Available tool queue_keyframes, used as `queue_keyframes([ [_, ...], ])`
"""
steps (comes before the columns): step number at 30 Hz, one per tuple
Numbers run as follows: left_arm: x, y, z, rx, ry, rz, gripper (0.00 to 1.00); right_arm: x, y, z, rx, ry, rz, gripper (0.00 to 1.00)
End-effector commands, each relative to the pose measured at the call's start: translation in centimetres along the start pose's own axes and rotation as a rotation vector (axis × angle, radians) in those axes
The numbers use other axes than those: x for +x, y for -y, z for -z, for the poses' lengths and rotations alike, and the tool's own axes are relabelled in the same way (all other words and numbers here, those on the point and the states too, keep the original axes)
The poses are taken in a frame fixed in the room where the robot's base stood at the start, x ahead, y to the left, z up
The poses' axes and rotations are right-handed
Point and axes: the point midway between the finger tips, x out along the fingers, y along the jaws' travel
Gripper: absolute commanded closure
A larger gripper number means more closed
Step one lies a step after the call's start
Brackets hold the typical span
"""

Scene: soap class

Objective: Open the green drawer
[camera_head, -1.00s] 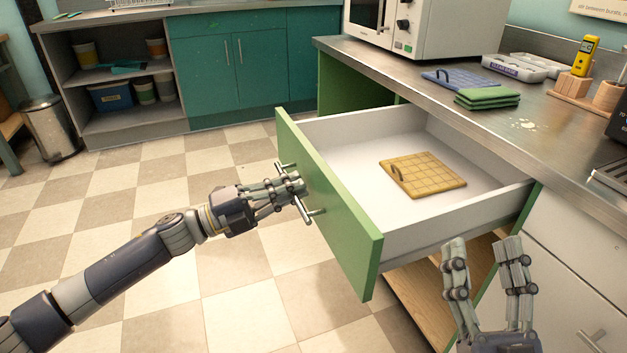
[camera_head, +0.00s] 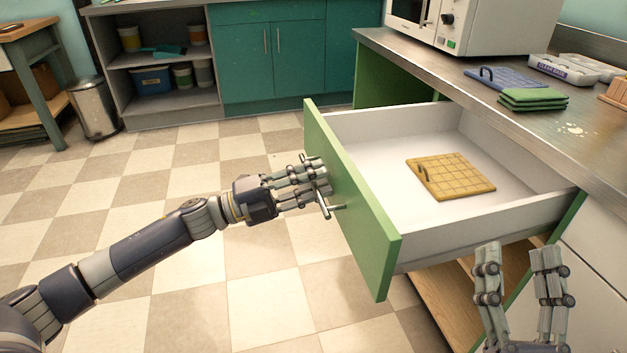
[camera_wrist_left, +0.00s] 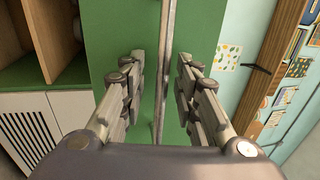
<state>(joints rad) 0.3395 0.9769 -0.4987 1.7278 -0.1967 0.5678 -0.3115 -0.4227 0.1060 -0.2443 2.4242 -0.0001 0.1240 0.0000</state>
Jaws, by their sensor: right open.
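The green drawer (camera_head: 350,200) stands pulled well out of the counter, its white inside in view. My left gripper (camera_head: 322,180) is at the drawer's metal bar handle (camera_head: 331,207). In the left wrist view the handle (camera_wrist_left: 163,70) runs between the two finger sets of my left gripper (camera_wrist_left: 161,62). Green shows on both sides of the bar, so the fingers look open around it, not closed on it. My right gripper (camera_head: 519,250) is open and empty in front of the counter, right of the drawer front.
A wooden shelf (camera_head: 430,290) shows below the drawer. Checkered floor (camera_head: 200,290) lies clear at left. A bin (camera_head: 95,108) stands farther back.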

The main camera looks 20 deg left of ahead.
Motion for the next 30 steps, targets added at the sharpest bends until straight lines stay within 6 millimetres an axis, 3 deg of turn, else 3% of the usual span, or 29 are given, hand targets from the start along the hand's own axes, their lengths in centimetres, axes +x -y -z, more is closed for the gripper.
queue_keyframes([
  [8, -1.2, -0.1, 0.0, -0.001, 0.002, -0.001, 0.71, 0.1, -0.1, 0.2, -0.002, -0.004, 0.0, 0.47],
  [21, -8.6, -0.2, 0.0, -0.003, 0.002, -0.004, 0.71, 0.0, 0.0, 0.1, -0.001, -0.002, 0.0, 0.47],
  [30, -11.6, -0.1, 0.0, -0.002, 0.001, -0.001, 0.71, 0.0, 0.0, 0.1, -0.001, -0.001, 0.0, 0.47],
])
